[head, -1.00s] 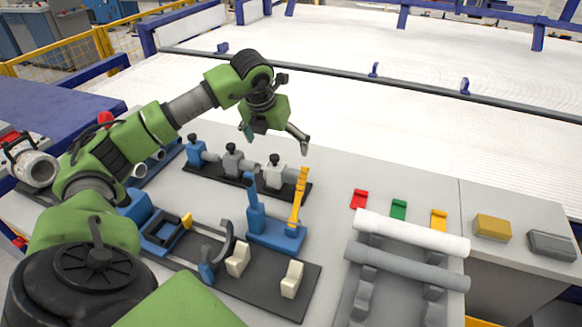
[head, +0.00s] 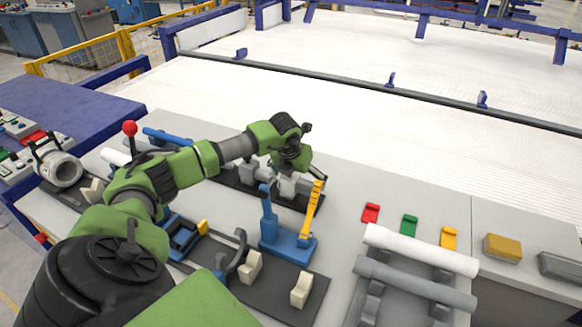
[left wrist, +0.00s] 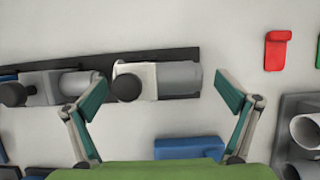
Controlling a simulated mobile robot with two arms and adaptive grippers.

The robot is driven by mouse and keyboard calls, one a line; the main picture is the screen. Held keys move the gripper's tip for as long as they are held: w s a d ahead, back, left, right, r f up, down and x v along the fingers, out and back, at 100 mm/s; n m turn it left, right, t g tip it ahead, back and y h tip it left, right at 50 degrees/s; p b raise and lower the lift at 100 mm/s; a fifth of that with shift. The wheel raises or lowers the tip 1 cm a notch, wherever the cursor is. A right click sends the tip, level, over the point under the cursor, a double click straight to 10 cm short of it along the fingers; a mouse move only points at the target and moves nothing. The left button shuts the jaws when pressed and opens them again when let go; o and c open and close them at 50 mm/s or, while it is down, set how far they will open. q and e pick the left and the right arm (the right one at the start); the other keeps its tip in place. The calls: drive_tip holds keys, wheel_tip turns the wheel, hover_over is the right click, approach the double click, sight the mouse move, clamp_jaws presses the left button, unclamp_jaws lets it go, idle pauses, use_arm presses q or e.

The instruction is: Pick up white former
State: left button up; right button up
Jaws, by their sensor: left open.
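The white former (head: 287,188) is at the right end of a black base, partly hidden by my left gripper in the head view. In the left wrist view the white former (left wrist: 150,76) shows with a round black knob and a grey cylinder to its right. My left gripper (head: 292,175) is over it. In the left wrist view my left gripper (left wrist: 163,95) is open and empty, with one finger left of the former and one to its right, both nearer the lower edge. My right gripper is not in view.
A grey former (left wrist: 45,88) sits left of the white one on the black base. A blue stand (head: 288,243) with an upright yellow lever (head: 313,208) is close in front. Red (head: 371,212), green (head: 409,224) and yellow (head: 449,237) pieces lie to the right, near a rack with pipes (head: 420,250).

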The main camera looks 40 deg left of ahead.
use_arm(q)
drive_tip(key=shift+w+f, duration=0.25)
drive_tip(key=shift+f, duration=0.2)
drive_tip(key=shift+c, duration=0.5)
drive_tip(key=shift+s, duration=0.1)
drive_tip(key=c, duration=1.6)
drive_tip(key=shift+o, duration=0.2)
drive_tip(key=shift+a+r, duration=0.1)
drive_tip(key=shift+r, duration=0.1)
